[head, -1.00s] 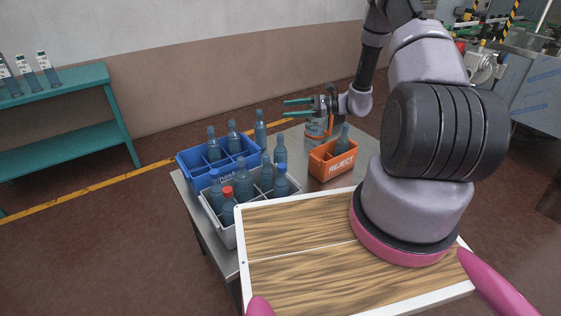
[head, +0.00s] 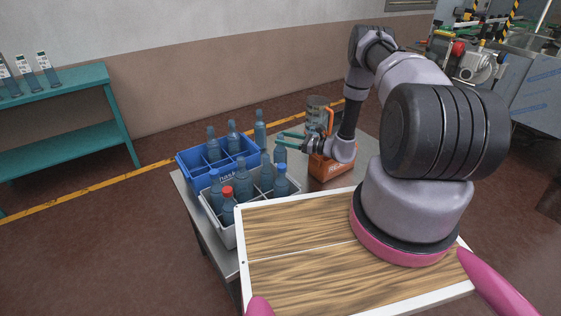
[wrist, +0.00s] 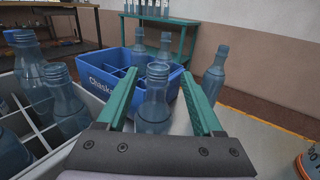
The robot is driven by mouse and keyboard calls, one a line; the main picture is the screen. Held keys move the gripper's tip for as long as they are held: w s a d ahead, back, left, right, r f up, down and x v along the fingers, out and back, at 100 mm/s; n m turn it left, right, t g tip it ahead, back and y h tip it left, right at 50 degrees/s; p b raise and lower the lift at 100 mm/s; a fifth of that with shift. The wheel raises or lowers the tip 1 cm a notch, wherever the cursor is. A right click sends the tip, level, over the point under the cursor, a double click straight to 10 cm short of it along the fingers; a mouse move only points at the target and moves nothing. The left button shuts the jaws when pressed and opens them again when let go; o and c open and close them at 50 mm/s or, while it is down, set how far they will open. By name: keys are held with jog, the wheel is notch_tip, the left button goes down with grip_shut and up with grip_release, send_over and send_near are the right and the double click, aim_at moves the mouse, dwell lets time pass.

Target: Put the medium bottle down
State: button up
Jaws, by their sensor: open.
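A translucent blue-grey bottle (head: 280,151) stands upright on the table between the crates and the orange box. It also shows in the wrist view (wrist: 154,105), between the two green fingers. I cannot tell by size whether it is the medium one. My gripper (head: 283,142) is open at this bottle, with a finger on either side and gaps visible to the glass. Another uncapped bottle (wrist: 215,72) stands on the table beside the blue crate, to the right in the wrist view.
A blue crate (head: 183,165) and a grey crate (head: 222,232) hold several bottles, one red-capped. A wooden-topped tray (head: 300,245) is in front.

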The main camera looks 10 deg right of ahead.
jog(key=x, duration=0.4)
jog(key=shift+s+a+r, duration=0.1)
jog(key=shift+s+r, duration=0.05)
jog(key=shift+r, duration=0.05)
jog(key=shift+w+a, duration=0.35)
jog(key=shift+a, duration=0.05)
grip_shut()
dwell(0.9)
